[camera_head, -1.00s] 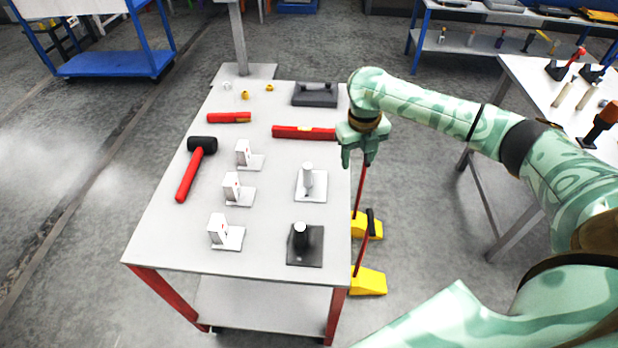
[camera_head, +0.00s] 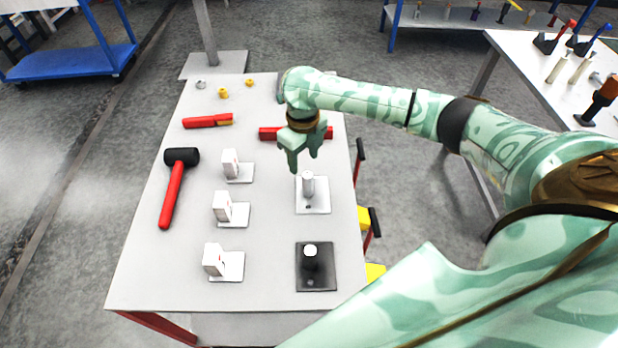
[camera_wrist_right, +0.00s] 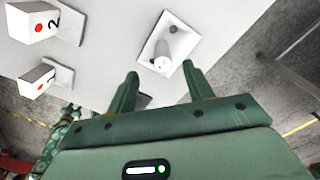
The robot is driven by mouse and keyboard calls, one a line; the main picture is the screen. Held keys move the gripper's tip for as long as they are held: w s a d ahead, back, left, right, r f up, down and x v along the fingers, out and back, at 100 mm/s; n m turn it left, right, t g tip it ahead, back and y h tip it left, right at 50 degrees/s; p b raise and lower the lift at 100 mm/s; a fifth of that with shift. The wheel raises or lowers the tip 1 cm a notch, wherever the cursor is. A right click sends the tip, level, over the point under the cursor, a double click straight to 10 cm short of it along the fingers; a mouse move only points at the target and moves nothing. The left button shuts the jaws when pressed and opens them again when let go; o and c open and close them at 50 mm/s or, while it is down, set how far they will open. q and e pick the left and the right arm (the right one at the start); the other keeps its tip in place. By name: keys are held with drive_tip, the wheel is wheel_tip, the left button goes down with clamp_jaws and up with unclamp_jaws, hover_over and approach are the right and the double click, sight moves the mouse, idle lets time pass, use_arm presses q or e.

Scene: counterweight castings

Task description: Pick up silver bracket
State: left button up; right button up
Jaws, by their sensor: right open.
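The silver bracket (camera_head: 319,203), a pale square plate with an upright cylindrical post, stands on the right part of the grey table. In the right wrist view the bracket (camera_wrist_right: 179,42) lies just beyond the fingertips, its post pointing toward the camera. My right gripper (camera_head: 302,162) is open and empty, above and slightly behind the bracket in the head view. In the wrist view its two fingers (camera_wrist_right: 160,72) are spread apart, with the bracket ahead between them. No contact with the bracket shows. My left gripper is not in view.
A black plate with a post (camera_head: 316,277) stands in front of the bracket. Several white blocks on plates (camera_head: 238,213) line its left. A red-handled mallet (camera_head: 172,190) lies farther left. A red bar (camera_head: 269,133) lies partly hidden behind my gripper. The table (camera_head: 150,285) has bare gaps between.

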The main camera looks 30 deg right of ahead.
sight(308, 174)
wheel_tip(308, 174, down, 3)
drive_tip(key=shift+w+f+b, duration=0.1)
drive_tip(key=shift+b, duration=0.2)
drive_tip(key=shift+f, duration=0.35)
drive_tip(key=f, duration=0.1)
drive_tip(key=f+b, duration=0.1)
drive_tip(key=f, duration=0.1)
drive_tip(key=s+f, duration=0.1)
drive_tip(key=shift+d+f, duration=0.3)
drive_tip(key=shift+f, duration=0.1)
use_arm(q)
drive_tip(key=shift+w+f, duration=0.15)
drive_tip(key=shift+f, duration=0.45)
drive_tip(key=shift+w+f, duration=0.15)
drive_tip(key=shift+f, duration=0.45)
use_arm(e)
drive_tip(key=shift+r, duration=0.1)
clamp_jaws()
